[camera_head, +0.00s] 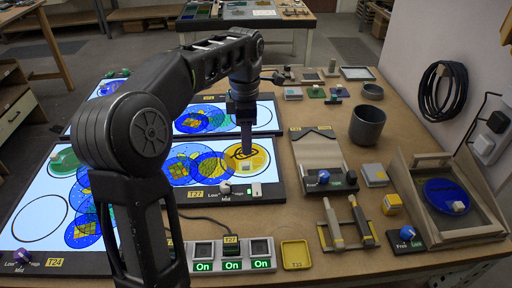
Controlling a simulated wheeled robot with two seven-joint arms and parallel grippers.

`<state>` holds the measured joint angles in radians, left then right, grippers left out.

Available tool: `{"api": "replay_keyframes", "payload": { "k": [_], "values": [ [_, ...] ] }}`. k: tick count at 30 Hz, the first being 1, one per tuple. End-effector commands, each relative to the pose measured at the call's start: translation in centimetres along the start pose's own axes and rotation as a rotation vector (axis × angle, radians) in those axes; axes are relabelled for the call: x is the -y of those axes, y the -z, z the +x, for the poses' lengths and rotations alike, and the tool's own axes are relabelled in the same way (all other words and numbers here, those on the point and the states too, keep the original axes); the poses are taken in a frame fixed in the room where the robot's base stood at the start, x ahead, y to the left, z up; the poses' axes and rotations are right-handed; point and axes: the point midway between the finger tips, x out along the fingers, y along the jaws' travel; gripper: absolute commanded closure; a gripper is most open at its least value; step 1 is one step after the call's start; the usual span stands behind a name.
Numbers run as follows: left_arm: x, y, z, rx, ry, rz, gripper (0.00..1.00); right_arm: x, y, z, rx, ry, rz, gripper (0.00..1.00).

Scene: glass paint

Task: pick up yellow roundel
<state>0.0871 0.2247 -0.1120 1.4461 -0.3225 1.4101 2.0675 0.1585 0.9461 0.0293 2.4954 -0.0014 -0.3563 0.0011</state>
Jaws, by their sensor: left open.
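The yellow roundel (256,151) lies at the right end of the lit panel (277,192) labelled T27, with a small pale knob on it. My left arm comes in from the left and reaches over the panel. My left gripper (246,148) points straight down over the roundel, open, and hides part of it. Whether its fingertips touch the roundel or the knob, I cannot tell. My right gripper is not in view.
Blue patterned roundels (180,170) overlap on the same panel. To the right stand a dark cup (367,125), a wooden frame (404,180) with a blue disc (443,193), brushes and a small yellow tray (296,254). A switch box (232,265) sits in front.

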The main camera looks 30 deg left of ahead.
Motion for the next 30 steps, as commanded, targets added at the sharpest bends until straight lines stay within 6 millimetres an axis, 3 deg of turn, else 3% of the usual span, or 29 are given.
{"api": "replay_keyframes", "payload": {
  "k": [8, 16, 26, 30],
  "values": [
    [0.0, 0.0, 0.3, 0.0, 0.0, 0.0, 0.55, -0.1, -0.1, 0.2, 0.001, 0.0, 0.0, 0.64],
    [0.0, 0.0, 2.8, 0.0, 0.0, -0.001, 0.55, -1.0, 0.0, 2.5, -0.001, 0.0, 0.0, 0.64],
    [0.0, -0.1, 2.6, 0.0, 0.0, 0.0, 0.55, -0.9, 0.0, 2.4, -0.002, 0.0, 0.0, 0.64],
    [0.1, -0.1, 3.5, -0.001, 0.002, 0.0, 0.55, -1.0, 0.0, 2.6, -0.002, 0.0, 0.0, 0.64]
  ]
}}
